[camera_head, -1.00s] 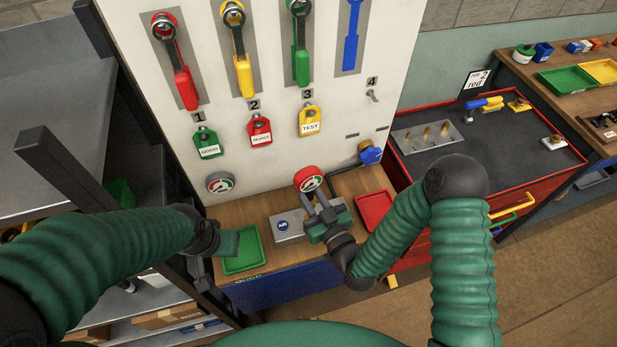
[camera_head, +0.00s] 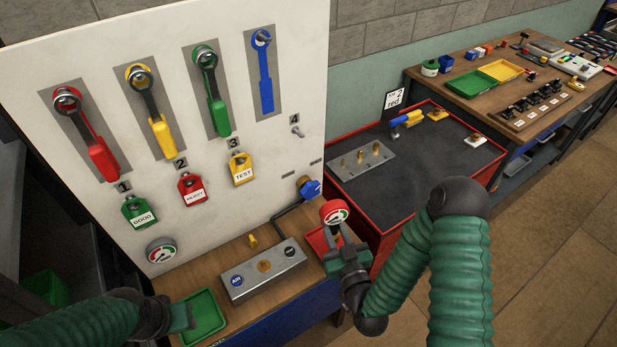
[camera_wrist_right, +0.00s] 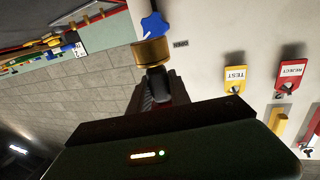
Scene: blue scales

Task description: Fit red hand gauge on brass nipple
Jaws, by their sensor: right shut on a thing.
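The red-rimmed gauge (camera_head: 334,212) with a white face is held up by my right gripper (camera_head: 343,240), which is shut on it. It is over the red tray, right of the grey air block. Upright brass nipples (camera_head: 375,148) stand on a grey metal plate (camera_head: 350,176) on the red cabinet, farther back and apart from the gauge. In the right wrist view a brass-coloured round part (camera_wrist_right: 152,52) shows beyond the dark fingers. My left gripper (camera_head: 182,318) is by the green tray; its fingers are unclear.
The tool board (camera_head: 270,150) with its blue valve (camera_head: 309,187) rises behind the bench. The red tray (camera_head: 318,240) is below the gauge; the green tray (camera_head: 204,316) is at left. The dark cabinet top (camera_head: 430,165) has free room.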

